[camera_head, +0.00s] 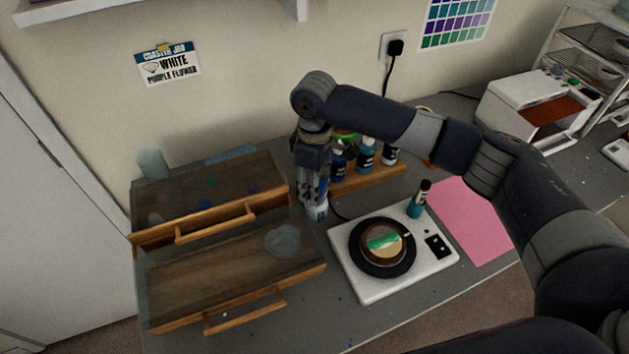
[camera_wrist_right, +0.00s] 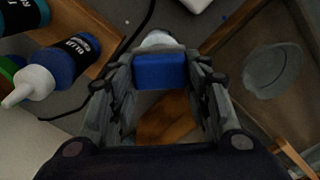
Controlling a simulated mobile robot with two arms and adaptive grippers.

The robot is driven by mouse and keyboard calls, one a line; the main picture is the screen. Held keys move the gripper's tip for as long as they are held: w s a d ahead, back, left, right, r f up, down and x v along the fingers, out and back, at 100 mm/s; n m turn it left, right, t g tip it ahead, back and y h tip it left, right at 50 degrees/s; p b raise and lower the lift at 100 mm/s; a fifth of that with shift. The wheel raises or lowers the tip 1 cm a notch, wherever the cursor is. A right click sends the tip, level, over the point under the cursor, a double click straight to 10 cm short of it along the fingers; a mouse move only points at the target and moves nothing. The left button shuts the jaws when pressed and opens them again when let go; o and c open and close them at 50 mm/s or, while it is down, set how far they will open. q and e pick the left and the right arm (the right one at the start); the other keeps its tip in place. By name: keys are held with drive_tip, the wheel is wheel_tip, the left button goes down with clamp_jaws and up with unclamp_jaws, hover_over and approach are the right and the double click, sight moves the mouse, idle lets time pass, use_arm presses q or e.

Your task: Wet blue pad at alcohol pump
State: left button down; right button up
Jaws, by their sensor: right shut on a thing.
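My right gripper (camera_head: 313,190) points down at the back of the table, between the drawers and the bottle rack. In the right wrist view it (camera_wrist_right: 163,80) is shut on the blue pad (camera_wrist_right: 162,72), a small block held between the fingertips. A white rounded top (camera_wrist_right: 158,40) shows just beyond the pad, and looks like the alcohol pump. In the head view the white pump bottle (camera_head: 317,212) stands right under the fingers, partly hidden by them. I cannot tell whether pad and pump touch. My left gripper is in neither view.
Two open wooden drawers (camera_head: 235,283) lie to the left. A wooden rack (camera_head: 372,181) with several bottles stands behind right. A pink sheet (camera_head: 468,222) lies further right.

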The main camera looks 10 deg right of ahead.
drive_tip(key=shift+f, duration=0.35)
idle(0.6)
wheel_tip(320, 180, up, 7)
drive_tip(key=p, duration=0.8)
drive_tip(key=shift+r, duration=0.1)
idle(0.7)
